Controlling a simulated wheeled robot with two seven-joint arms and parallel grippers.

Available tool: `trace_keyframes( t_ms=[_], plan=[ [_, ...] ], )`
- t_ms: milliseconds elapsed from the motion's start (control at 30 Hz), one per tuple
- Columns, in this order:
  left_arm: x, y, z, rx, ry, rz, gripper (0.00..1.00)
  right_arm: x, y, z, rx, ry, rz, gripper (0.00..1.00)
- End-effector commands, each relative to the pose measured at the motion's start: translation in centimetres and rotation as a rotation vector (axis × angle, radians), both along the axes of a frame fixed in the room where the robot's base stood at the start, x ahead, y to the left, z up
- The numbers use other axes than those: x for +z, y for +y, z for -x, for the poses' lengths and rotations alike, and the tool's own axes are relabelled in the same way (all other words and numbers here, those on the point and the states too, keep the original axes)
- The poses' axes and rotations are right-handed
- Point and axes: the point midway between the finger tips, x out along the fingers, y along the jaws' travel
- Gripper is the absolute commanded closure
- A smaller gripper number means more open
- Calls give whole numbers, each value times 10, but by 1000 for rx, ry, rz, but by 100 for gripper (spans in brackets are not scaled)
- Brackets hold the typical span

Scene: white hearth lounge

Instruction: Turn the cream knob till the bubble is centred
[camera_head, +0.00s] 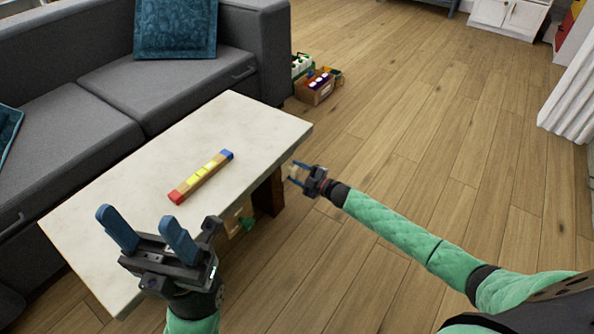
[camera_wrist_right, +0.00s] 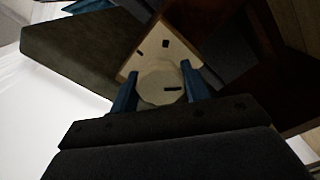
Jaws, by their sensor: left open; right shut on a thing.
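A wooden spirit level (camera_head: 203,176) with a red end, a blue end and a yellow middle lies on the pale table (camera_head: 120,185). Its bubble is too small to make out. My right gripper (camera_head: 293,173) is beside the table's right end, below the top. In the right wrist view, its two blue fingers (camera_wrist_right: 160,92) are shut on the round cream knob (camera_wrist_right: 158,78), which has a dark mark. A beige plate with dark slots (camera_wrist_right: 160,48) is behind the knob. My left gripper (camera_head: 138,218) is open and empty above the table's near edge.
A grey sofa (camera_head: 160,75) with blue cushions (camera_head: 175,28) stands behind the table. Boxes of small goods (camera_head: 317,86) sit on the floor beyond. A green item (camera_head: 246,223) is low under the table's near edge. The wooden floor (camera_head: 420,130) at the right is clear.

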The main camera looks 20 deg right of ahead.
Motion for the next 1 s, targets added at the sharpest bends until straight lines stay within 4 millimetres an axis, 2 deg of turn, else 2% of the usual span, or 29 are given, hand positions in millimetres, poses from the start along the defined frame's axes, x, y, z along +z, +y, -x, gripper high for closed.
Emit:
trace_keyframes(
  t_ms=[333, 900, 933, 1000],
  plan=[
    [7, 1, 0, -1, -5, 17, 41, -4, 1, 2, 3, -87, 118, 76],
    [5, 1, 0, -5, -5, 2, 41, -6, 1, 3, 3, -104, 142, 76],
    [4, 1, 0, -6, -4, 1, 41, -6, 1, 3, 3, -104, 142, 49],
    [4, 1, 0, -5, -4, 2, 41, -5, 1, 3, 3, -103, 141, 36]
  ],
)
